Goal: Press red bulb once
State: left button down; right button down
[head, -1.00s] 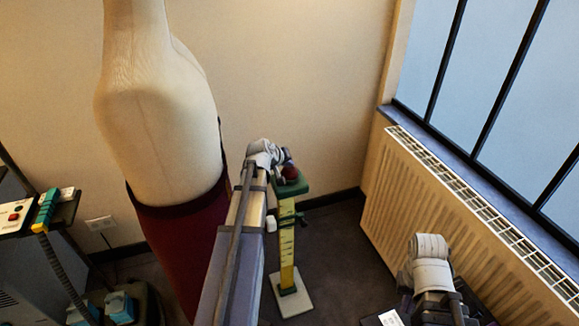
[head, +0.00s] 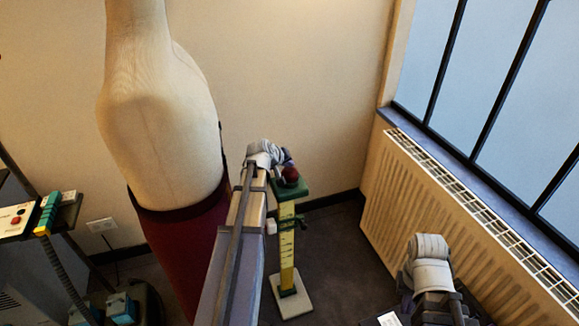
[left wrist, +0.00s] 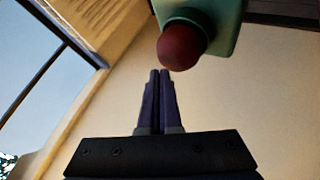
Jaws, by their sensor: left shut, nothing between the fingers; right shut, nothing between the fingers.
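The red bulb (head: 291,174) sits on the green head (head: 292,188) of a hem-marker stand with a yellow ruled post (head: 287,240) and a white base. In the left wrist view the round red bulb (left wrist: 183,45) juts from its pale green holder (left wrist: 226,22). My left gripper (left wrist: 160,73) is shut and empty, its fingertips just beside the bulb in that picture; I cannot tell whether they touch it. In the head view my left gripper (head: 286,157) shows just above and behind the bulb. My right arm is at the lower right; its fingers do not show.
A dress form (head: 165,130) with a dark red skirt (head: 185,240) stands left of the left arm. A radiator (head: 450,210) runs under the window at right. A small table with a control box (head: 12,215) and a teal-yellow tool (head: 47,212) is at far left. Floor around the stand's base looks clear.

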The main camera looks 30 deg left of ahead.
aim_at(289, 171)
pick_arm(q)
jog(key=shift+r, duration=0.4)
jog(key=shift+r, duration=0.1)
notch_tip(289, 171, up, 5)
jog(key=p, duration=0.5)
dwell(0.7)
